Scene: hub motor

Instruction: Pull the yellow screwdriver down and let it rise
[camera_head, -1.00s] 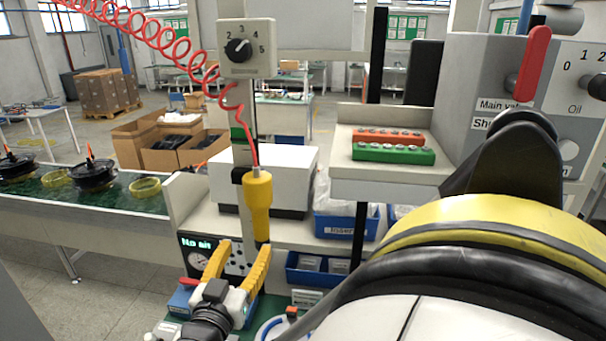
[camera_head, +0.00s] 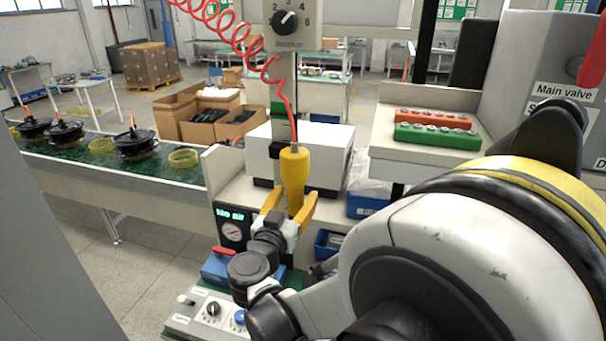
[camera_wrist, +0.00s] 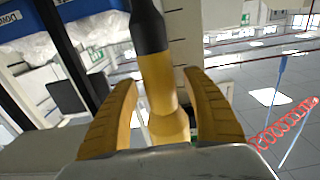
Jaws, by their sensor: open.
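The yellow screwdriver (camera_head: 294,172) hangs upright from a red coiled hose at the centre of the head view. My gripper (camera_head: 290,205) is at its lower part, with one yellow finger on each side. In the wrist view, the screwdriver (camera_wrist: 160,90) lies between the two open fingers of my gripper (camera_wrist: 162,112), with a visible gap on both sides. Its dark end points to the top of that picture. The lower end of the screwdriver is partly hidden by my gripper in the head view.
A dial box (camera_head: 295,25) stands on a post behind the screwdriver. A control panel (camera_head: 208,312) and gauge (camera_head: 234,232) are below left. A conveyor (camera_head: 100,165) with black motors is at left. Orange and green racks (camera_head: 437,136) sit on a shelf at right.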

